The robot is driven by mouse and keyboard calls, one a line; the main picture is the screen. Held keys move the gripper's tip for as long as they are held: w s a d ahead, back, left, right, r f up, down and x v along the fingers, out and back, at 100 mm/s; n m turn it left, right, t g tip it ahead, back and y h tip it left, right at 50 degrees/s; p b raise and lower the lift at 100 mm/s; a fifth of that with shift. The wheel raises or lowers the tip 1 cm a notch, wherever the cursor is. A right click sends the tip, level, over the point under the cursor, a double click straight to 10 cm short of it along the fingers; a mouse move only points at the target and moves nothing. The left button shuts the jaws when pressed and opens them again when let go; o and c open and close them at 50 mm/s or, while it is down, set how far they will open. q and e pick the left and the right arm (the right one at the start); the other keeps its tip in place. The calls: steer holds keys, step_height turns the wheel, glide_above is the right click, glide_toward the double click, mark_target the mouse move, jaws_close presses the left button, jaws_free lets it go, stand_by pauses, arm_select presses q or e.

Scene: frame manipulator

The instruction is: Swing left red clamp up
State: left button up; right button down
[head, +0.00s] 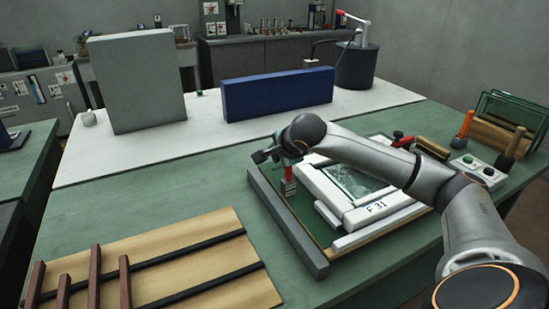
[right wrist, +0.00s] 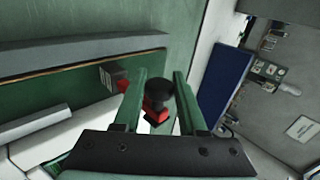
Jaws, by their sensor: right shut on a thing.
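The left red clamp (head: 290,174) stands at the left side of the frame fixture, its red part upright beneath my right gripper. In the right wrist view, its black knob and red part (right wrist: 158,98) lie between the two green fingers of my right gripper (right wrist: 160,84). My right gripper (head: 273,152) is shut on the clamp, and the hand partly hides it in the head view. The white frame (head: 345,213) marked "F 31" lies in the fixture. Another red clamp (head: 399,136) sits at the fixture's far right side. My left gripper is not in view.
A grey bar (head: 288,225) edges the fixture on the left. A wooden board with dark rails (head: 170,262) lies front left. A blue block (head: 278,93) and a grey block (head: 136,80) stand behind. A button box (head: 478,171) and orange-handled tool (head: 466,124) are right.

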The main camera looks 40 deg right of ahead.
steer(key=shift+c, duration=2.3)
jaws_free()
steer(key=b+v, duration=0.1)
steer(key=v, duration=1.1)
steer(key=shift+s+r, duration=0.2)
